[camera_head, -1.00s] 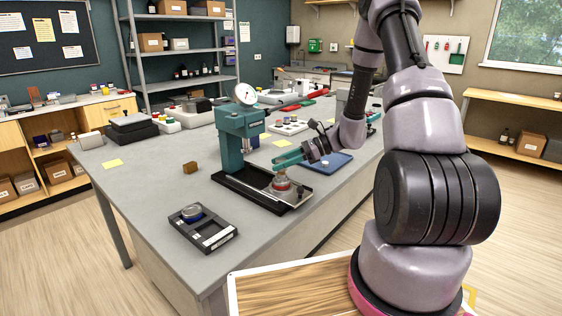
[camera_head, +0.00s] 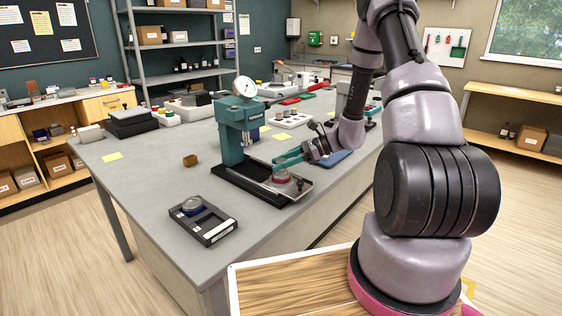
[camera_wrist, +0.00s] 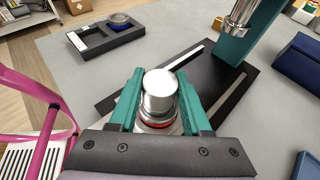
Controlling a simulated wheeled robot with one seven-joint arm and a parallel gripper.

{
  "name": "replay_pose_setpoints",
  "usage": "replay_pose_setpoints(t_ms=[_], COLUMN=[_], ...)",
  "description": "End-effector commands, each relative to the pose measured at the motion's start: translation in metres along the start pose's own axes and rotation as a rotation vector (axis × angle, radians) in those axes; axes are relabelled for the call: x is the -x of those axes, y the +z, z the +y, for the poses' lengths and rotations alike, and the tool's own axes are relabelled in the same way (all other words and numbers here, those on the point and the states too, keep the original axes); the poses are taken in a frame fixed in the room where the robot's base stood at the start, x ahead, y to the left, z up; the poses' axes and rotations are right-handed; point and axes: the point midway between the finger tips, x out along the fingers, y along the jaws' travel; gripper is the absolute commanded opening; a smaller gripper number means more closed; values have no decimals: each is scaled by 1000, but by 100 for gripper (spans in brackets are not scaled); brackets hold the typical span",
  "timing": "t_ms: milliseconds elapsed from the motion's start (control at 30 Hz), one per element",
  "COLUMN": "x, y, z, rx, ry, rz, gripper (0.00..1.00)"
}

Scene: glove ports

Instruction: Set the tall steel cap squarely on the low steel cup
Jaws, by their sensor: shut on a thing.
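My gripper (camera_head: 277,162) has its teal fingers closed around the tall steel cap (camera_wrist: 159,88), a bright round cylinder in the middle of the wrist view. Below the cap, between the fingers, a wider steel piece with a red band (camera_wrist: 160,125) shows, seemingly the low steel cup. In the head view the low steel cup (camera_head: 281,178) stands on the black base of a teal press, under my fingertips. The fingers hide most of the cap there. I cannot tell whether cap and cup touch or line up squarely.
The teal press (camera_head: 235,125) with a dial rises just left of my gripper; its steel ram (camera_wrist: 243,12) shows in the wrist view. A dark tray (camera_head: 210,224) with a blue-banded steel piece lies front left. A small brown block (camera_head: 190,160) and clear bench lie left.

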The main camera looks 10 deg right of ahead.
Motion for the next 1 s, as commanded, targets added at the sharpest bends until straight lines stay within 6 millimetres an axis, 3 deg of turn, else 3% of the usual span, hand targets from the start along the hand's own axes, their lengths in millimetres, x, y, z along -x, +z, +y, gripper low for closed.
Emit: replay_pose_setpoints(t_ms=[33,67,133,167,567,1000], x=[-1,-1,0,0,7,88], y=[-1,-2,-1,-1,-1,-1], z=[0,0,0,0,-1,-1], rx=[-1,-1,0,0,-1,0], ry=[0,0,0,0,-3,-4], rz=[0,0,0,0,0,0], gripper=[0,52,79,83,83,83])
